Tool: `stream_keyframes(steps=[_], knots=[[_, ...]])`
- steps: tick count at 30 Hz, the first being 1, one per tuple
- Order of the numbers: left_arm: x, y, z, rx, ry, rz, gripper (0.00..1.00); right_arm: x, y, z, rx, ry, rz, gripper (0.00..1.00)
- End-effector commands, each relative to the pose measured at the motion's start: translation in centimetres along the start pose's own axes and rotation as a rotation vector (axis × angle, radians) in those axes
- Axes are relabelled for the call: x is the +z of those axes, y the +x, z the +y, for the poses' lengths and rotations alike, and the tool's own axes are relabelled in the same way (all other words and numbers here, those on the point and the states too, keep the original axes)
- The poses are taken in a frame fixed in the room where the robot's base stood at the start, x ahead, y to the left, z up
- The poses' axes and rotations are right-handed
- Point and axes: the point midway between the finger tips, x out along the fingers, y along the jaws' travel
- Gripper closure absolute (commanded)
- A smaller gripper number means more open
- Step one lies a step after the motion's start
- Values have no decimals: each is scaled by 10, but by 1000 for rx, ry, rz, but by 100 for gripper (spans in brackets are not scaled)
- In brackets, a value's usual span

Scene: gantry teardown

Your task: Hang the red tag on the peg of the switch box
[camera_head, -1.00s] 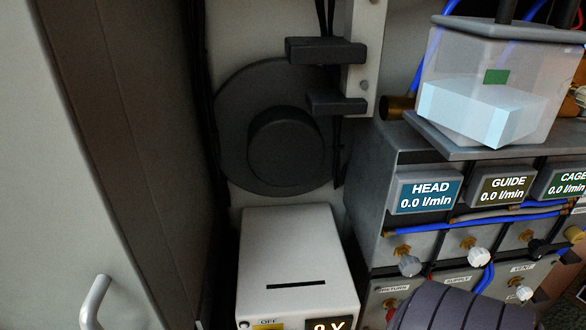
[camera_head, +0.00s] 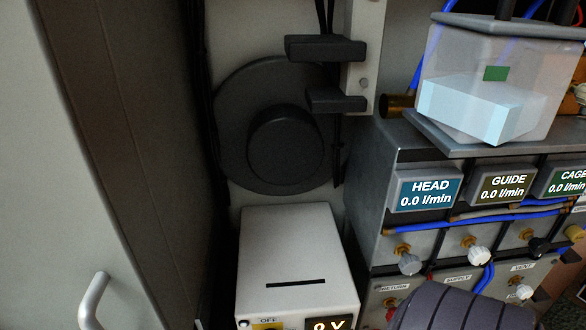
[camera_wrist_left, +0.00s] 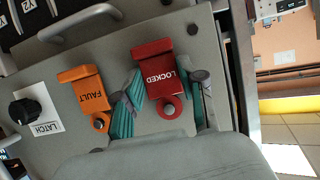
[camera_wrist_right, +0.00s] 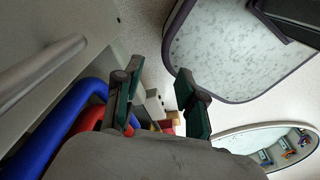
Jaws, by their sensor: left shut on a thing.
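The red tag (camera_wrist_left: 160,77), lettered LOCKED, has a round eyelet and shows in the left wrist view. My left gripper (camera_wrist_left: 162,98) is shut on it, with one teal finger on each side. It lies close over a grey panel; whether it touches the panel is unclear. A white box (camera_head: 294,248) with a dark slot, an OFF label and a 0 V display stands low in the head view. It may be the switch box; no peg is clear on it. My right gripper (camera_wrist_right: 160,100) is open, with nothing seen between its fingers. Neither gripper shows in the head view.
An orange FAULT tag (camera_wrist_left: 90,92) is beside the red tag, near a LATCH knob (camera_wrist_left: 27,106) and a handle (camera_wrist_left: 80,22). A flow panel (camera_head: 430,190) and clear tank (camera_head: 490,85) stand right of the white box. Blue and red hoses (camera_wrist_right: 60,115) pass near my right gripper.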

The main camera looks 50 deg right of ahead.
Motion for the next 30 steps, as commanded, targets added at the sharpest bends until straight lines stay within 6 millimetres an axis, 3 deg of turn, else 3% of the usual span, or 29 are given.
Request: stream_keyframes(steps=[14,30], knots=[[6,-13,-1,-2,-1,-1,100,1,0,-1,-1,-1,-1,60],[24,-56,-1,-2,0,-1,100,1,7,-2,-2,-1,0,60]])
